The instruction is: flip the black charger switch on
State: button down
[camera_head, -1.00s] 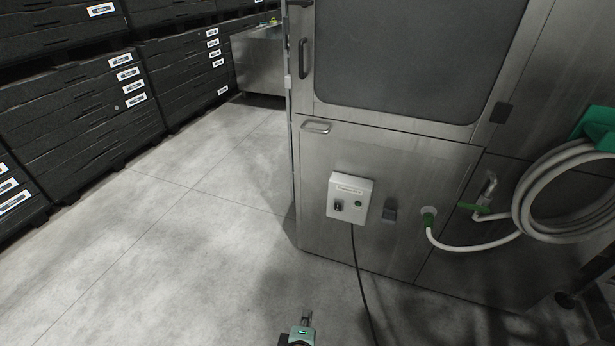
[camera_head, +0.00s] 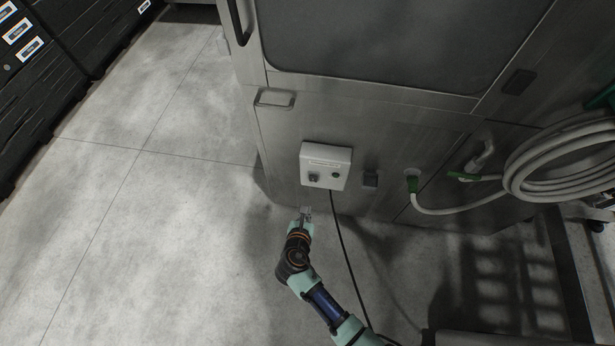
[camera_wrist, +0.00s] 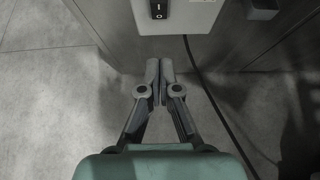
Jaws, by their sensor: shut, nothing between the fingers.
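The white charger box (camera_head: 326,165) is fixed to the front of the steel machine. Its black switch (camera_head: 314,176) is at the lower left of the box face. In the wrist view the black rocker switch (camera_wrist: 158,9) shows at the top, marked I above and O below, on the box (camera_wrist: 190,20). Which side is pressed in I cannot tell. My gripper (camera_head: 306,212) is just below the box, apart from it. In the wrist view my gripper (camera_wrist: 159,66) has its fingertips together, with nothing between them, below the switch.
A black cable (camera_head: 341,239) hangs from the box to the floor, right of my gripper. A small dark fitting (camera_head: 370,178) and a coiled hose (camera_head: 560,160) are to the right. A handle (camera_head: 274,98) is up left. The floor at left is clear.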

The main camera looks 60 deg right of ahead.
jog(key=b, duration=0.6)
send_near(313, 180)
notch_tip(313, 180, down, 4)
jog(key=d, duration=0.3)
jog(key=w+d+r+b, duration=0.1)
jog(key=shift+d, duration=0.15)
jog(key=shift+w+d+r, duration=0.1)
jog(key=shift+w+d, duration=0.05)
jog(key=shift+d, duration=0.15)
